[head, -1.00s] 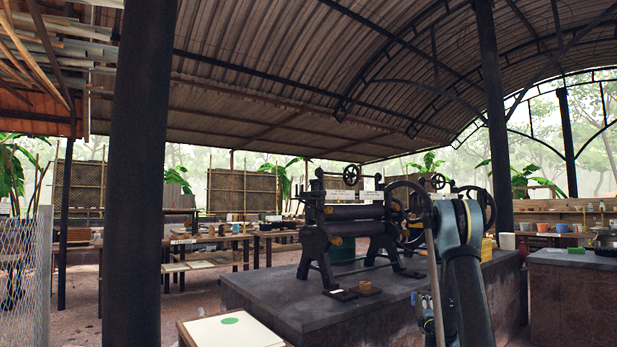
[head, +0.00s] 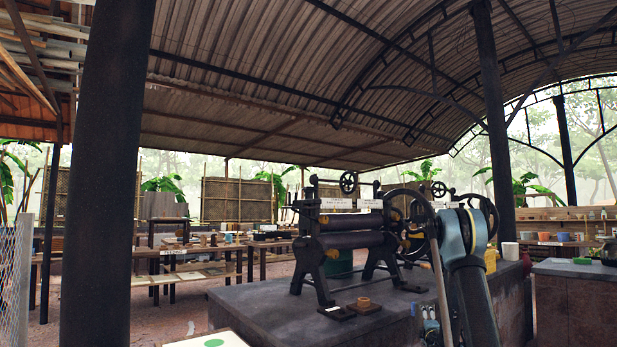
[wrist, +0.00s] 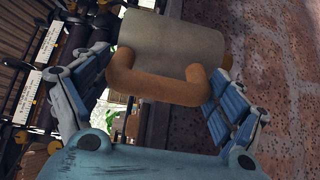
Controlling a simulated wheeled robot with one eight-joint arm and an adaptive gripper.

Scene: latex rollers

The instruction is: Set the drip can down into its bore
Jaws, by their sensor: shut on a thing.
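In the wrist view, my gripper (wrist: 163,66) has its blue-padded fingers on either side of the drip can, a grey cylinder (wrist: 172,38) with a thick tan-brown handle (wrist: 155,82). In the head view the can cannot be made out. A small tan round piece (head: 363,303) sits on a dark plate by the roller machine's foot; I cannot tell if it is the bore.
The black roller machine (head: 345,240) stands on a grey stone block (head: 262,305). A dark post (head: 105,180) rises at left. A pale tabletop with a green disc (head: 214,342) is at the bottom edge. Benches stand behind; brick-red ground (wrist: 285,90) shows in the wrist view.

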